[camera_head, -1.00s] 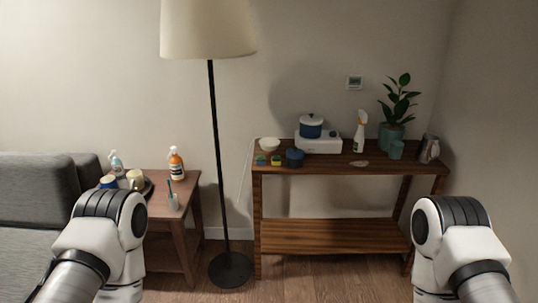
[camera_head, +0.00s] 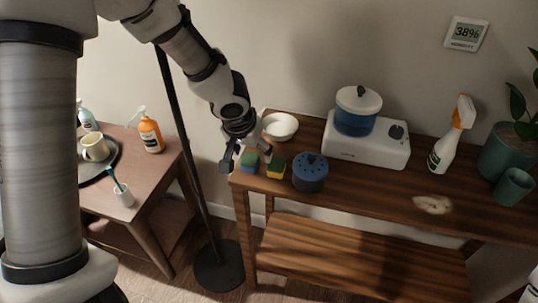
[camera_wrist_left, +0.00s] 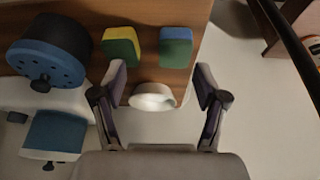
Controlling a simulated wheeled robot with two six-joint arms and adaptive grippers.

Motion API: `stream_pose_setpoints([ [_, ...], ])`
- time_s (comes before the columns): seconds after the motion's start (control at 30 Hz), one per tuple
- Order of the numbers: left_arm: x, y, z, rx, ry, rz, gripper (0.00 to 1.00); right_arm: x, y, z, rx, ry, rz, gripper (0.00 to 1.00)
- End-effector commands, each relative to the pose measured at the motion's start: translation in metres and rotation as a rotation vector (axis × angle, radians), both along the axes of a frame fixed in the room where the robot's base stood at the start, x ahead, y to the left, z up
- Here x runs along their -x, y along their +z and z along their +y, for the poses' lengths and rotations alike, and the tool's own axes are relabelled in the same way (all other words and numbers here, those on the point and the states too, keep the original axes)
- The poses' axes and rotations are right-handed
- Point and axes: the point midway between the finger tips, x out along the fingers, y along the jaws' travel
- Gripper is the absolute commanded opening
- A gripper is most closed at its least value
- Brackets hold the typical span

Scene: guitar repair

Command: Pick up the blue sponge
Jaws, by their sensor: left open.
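The blue sponge (camera_head: 249,162) is a small block with a blue face and a green layer. It stands near the left end of the wooden console table (camera_head: 400,208). It also shows in the left wrist view (camera_wrist_left: 175,48), ahead of the fingers and within the span between them. My left gripper (camera_head: 247,150) is open, empty and just above the sponge; I see no contact. Its spread fingers also show in the left wrist view (camera_wrist_left: 160,76). My right gripper is out of view.
A yellow and green sponge (camera_head: 275,168) stands close beside the blue one. A round blue lidded pot (camera_head: 310,174) and a white bowl (camera_head: 280,126) are near. A lamp pole (camera_head: 190,140) stands left of the table. A white appliance (camera_head: 365,145) sits farther right.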

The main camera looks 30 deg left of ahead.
Motion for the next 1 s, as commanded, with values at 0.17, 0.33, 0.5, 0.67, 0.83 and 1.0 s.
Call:
stream_pose_setpoints([
  [0.17,-0.012,-0.004,0.012,-0.031,0.024,-0.028,0.73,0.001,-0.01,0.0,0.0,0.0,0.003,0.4],
  [0.33,-0.019,-0.027,0.016,-0.028,0.022,-0.027,0.73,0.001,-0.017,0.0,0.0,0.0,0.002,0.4],
  [0.5,-0.028,-0.054,0.021,-0.03,0.02,-0.028,0.73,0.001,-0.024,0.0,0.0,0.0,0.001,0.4],
  [0.67,-0.031,-0.058,0.021,-0.029,0.02,-0.029,0.73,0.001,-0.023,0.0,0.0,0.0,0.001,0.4],
  [0.83,-0.03,-0.058,0.021,-0.028,0.021,-0.028,0.6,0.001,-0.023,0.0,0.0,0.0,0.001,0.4],
  [1.0,-0.03,-0.058,0.021,-0.028,0.021,-0.028,0.34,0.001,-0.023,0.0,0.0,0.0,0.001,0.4],
])
